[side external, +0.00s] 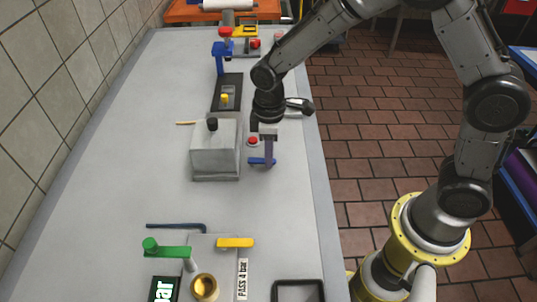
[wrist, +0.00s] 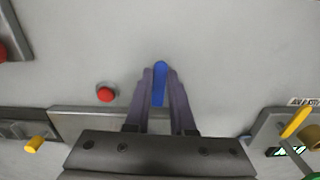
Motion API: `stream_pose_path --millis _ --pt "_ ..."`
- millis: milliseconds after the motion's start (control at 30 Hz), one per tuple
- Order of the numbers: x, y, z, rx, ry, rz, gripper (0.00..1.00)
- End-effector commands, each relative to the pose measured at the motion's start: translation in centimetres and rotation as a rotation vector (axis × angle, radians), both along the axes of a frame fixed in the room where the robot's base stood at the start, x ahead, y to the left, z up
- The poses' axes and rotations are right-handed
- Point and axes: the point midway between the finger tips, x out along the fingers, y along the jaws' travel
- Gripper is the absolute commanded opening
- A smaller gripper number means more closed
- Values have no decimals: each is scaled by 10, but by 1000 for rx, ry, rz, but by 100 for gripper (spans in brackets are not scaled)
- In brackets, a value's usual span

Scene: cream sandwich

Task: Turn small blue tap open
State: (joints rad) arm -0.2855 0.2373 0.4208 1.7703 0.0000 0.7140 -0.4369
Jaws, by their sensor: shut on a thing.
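The small blue tap (side external: 258,161) is at the right side of the grey box, near the table's right edge. In the wrist view its blue handle (wrist: 160,77) lies between my two fingers. My gripper (side external: 268,160) points down at the tap, and its purple-grey fingers (wrist: 160,85) are shut on the handle, one on each side. The handle's tip shows past the fingertips. The tap's body is hidden from both views, so I cannot tell how far it is turned.
The table's left side is clear.

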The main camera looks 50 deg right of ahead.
Motion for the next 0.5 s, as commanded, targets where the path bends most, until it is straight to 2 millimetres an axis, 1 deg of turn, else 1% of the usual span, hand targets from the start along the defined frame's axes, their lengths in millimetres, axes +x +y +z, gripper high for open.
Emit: stream_pose_path --millis 33,200,500 --pt "2 -1 2 0 -5 19 0" --pt "3 -2 2 0 -5 61 0" --pt "4 -2 3 0 -6 81 0"
